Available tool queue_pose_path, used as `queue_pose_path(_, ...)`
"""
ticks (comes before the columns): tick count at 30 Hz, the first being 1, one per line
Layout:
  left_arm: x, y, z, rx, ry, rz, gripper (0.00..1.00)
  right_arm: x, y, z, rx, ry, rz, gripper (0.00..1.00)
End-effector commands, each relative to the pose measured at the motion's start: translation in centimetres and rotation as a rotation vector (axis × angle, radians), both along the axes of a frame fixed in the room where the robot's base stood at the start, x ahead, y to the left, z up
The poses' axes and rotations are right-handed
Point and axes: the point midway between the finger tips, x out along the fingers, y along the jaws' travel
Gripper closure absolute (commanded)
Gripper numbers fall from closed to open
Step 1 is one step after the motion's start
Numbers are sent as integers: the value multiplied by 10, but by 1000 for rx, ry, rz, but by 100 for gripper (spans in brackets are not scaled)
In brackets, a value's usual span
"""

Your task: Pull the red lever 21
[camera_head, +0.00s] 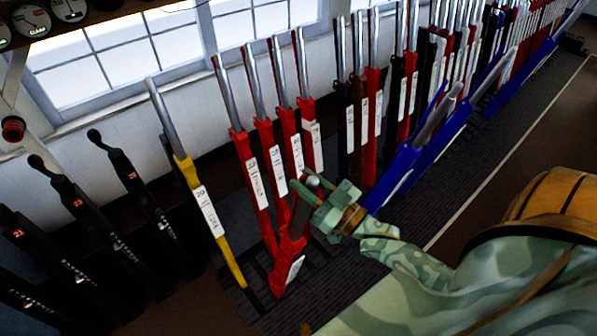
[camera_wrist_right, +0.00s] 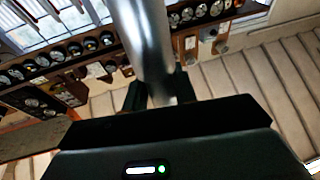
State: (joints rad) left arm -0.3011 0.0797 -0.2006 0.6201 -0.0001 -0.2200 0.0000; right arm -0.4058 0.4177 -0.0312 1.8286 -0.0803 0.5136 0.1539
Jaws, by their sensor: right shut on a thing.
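A red lever (camera_head: 289,255) leans out of the row toward me in the head view, apart from the upright red levers behind it. Its white plate (camera_head: 295,268) is too small to read. My right gripper (camera_head: 314,184) is shut on this lever's steel handle at its upper end. The handle (camera_wrist_right: 145,45) fills the upper middle of the right wrist view and runs down between the dark fingers (camera_wrist_right: 155,95). The fingers partly hide the handle. My left gripper is in neither view.
A yellow lever (camera_head: 203,210) stands to the left, with several black levers (camera_head: 130,190) beyond it. Upright red levers (camera_head: 250,165) stand behind. Blue levers (camera_head: 425,145) lean out to the right. The brown floor (camera_head: 500,165) is clear.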

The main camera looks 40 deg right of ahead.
Motion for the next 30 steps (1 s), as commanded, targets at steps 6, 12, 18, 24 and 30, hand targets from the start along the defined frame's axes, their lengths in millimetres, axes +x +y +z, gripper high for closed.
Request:
queue_pose_path(6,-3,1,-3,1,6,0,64,-13,4,-6,-1,-1,9,100)
queue_pose_path(12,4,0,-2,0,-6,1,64,-13,4,-5,-2,-3,10,100)
queue_pose_path(18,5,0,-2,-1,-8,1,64,-12,3,-4,-1,-6,9,55)
queue_pose_path(24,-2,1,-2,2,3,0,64,-11,2,-2,1,-11,7,55)
queue_pose_path(30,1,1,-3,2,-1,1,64,-16,1,-3,1,-10,6,55)
